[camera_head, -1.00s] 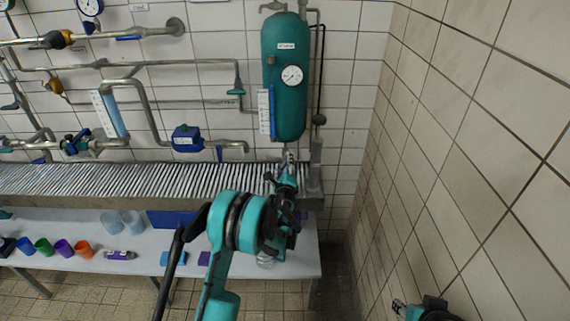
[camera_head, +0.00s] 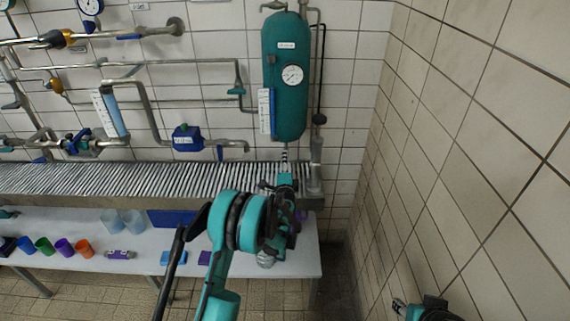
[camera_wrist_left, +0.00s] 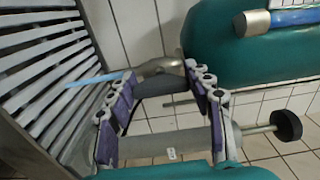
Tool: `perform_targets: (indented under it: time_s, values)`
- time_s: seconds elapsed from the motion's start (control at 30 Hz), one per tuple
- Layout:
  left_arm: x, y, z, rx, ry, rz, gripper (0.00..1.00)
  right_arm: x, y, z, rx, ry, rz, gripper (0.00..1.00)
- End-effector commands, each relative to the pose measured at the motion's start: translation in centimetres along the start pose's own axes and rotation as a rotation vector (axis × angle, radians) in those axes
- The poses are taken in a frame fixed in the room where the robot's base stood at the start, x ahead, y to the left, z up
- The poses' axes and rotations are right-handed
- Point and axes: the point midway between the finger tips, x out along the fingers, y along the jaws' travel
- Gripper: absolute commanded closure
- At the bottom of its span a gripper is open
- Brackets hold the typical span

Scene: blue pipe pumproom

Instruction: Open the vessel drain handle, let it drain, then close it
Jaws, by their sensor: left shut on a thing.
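The teal vessel (camera_head: 285,80) hangs on the tiled wall, with a round gauge on its front. Its rounded bottom also shows in the left wrist view (camera_wrist_left: 255,55). My left gripper (camera_head: 285,172) is just below the vessel. In the left wrist view its purple-padded fingers (camera_wrist_left: 163,105) are around the drain area, shut on the drain handle; the grip itself is partly hidden. My right gripper (camera_head: 398,305) is low beside the right wall, away from the vessel; its jaws are too small to read.
A slatted grey channel (camera_head: 150,180) runs below the pipes. A table (camera_head: 130,270) in front holds several coloured cups and blocks. A vertical pipe with a black knob (camera_wrist_left: 287,125) stands close to my left fingers. The right tiled wall is near my right arm.

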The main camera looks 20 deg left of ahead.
Motion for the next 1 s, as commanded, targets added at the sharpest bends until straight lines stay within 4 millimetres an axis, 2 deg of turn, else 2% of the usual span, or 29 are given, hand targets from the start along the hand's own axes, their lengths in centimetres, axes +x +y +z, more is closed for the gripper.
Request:
perform_targets:
  time_s: [0.37, 0.4, 0.47, 0.5, 0.83, 1.0]
  values:
    - [0.0, 0.0, 0.0, -0.011, 0.000, 0.001, 0.78, 0.0, 0.0, 0.0, 0.000, 0.000, 0.000, 0.60]
    - [0.0, 0.0, 0.0, -0.011, 0.000, 0.001, 0.47, 0.0, 0.0, 0.0, 0.000, 0.000, 0.000, 0.60]
    - [0.0, 0.0, 0.0, -0.010, 0.000, 0.001, 0.31, 0.0, 0.0, 0.0, 0.000, 0.000, 0.000, 0.60]
    - [0.0, 0.0, 0.0, -0.010, 0.000, 0.001, 0.28, 0.0, 0.0, 0.0, 0.000, 0.000, 0.000, 0.60]
    - [-0.2, 0.0, 0.0, -0.008, 0.000, 0.000, 0.28, 0.0, 0.0, 0.0, 0.000, 0.000, 0.000, 0.60]
    - [-2.5, 0.0, -0.1, -0.008, 0.000, 0.000, 0.28, 0.0, 0.0, 0.0, 0.000, 0.000, 0.000, 0.60]
